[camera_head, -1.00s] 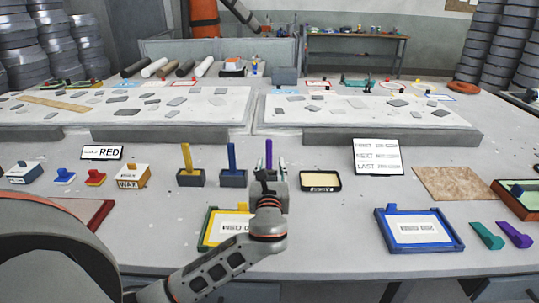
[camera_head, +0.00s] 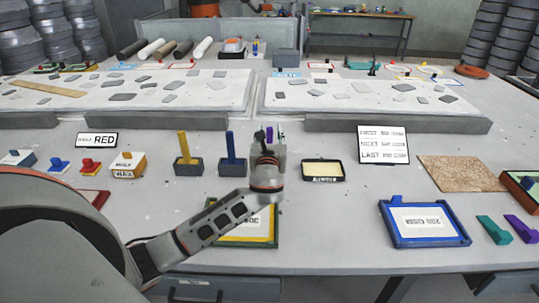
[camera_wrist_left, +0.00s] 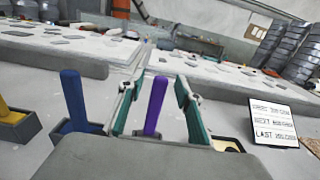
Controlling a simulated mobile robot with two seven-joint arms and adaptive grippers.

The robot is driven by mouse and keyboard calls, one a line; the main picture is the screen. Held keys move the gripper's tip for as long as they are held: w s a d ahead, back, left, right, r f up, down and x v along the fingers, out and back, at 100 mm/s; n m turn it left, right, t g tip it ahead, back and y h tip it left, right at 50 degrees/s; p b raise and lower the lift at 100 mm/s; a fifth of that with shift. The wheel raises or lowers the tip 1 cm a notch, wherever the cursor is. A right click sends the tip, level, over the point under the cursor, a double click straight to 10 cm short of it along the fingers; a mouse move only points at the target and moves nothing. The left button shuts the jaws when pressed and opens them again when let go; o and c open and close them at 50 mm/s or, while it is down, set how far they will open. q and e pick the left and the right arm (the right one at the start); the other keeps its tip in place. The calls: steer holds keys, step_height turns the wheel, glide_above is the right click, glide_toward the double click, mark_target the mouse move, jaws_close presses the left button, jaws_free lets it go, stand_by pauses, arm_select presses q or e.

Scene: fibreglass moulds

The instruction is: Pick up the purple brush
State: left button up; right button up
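The purple brush (camera_wrist_left: 155,105) has an upright, slightly tilted purple handle, seen in the left wrist view between the two teal-padded fingers of my left gripper (camera_wrist_left: 157,108). The fingers stand apart, with gaps visible on either side of the handle. My right gripper is not in view.
A blue-handled brush (camera_head: 231,147) in a dark holder stands close left, with a yellow-handled one (camera_head: 184,147) beyond. A black-rimmed tray (camera_head: 323,171) is close right. A yellow-green framed tray (camera_head: 272,238) lies under my left arm. A printed sign (camera_head: 383,145) stands farther right.

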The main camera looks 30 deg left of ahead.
arm_select(q)
steer(key=shift+w+a, duration=0.2)
steer(key=shift+w, duration=0.15)
jaws_close()
steer(key=shift+r, duration=0.1)
